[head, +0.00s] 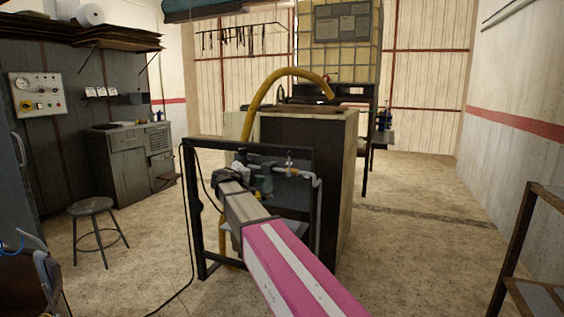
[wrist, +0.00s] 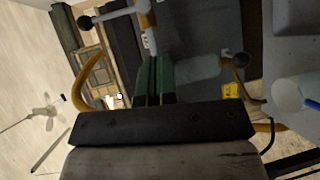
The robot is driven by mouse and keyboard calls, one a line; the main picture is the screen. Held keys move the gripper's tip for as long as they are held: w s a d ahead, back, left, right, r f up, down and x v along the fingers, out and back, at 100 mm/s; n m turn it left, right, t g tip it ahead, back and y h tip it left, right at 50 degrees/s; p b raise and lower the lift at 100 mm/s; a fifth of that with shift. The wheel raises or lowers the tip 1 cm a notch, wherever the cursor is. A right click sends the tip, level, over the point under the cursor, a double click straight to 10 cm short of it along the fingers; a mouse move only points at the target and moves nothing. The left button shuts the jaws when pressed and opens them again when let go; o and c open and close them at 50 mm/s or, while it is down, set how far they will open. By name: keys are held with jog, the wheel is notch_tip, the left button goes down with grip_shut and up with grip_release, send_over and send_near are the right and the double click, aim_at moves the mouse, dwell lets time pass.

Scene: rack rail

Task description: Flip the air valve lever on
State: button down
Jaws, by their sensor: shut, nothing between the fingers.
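My gripper (wrist: 157,70) shows in the wrist view as two green fingers close together, shut and empty, on a dark bar. Beside the fingertips, at the upper left, a pale pipe fitting carries a lever (wrist: 112,14) with a black ball at its end. I cannot tell which of these is the air valve lever. In the head view the valve piping (head: 292,171) is on a dark framed panel, and my arm reaches to its left part, hiding some of it.
The dark frame (head: 190,215) stands before a large cabinet (head: 305,135). A yellow hose (head: 258,105) arches over it. A stool (head: 90,207) and a workbench (head: 130,160) are at the left. A shelf (head: 540,240) is at the right. The floor between is mostly open.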

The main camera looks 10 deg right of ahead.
notch_tip(320, 180, up, 7)
jog(key=w+a+h, duration=0.2)
jog(key=shift+a+f, duration=0.15)
jog(key=shift+a, duration=0.15)
jog(key=s+x, duration=0.2)
jog(key=x, duration=1.1)
jog(key=shift+s+d, duration=0.25)
jog(key=shift+d, duration=0.15)
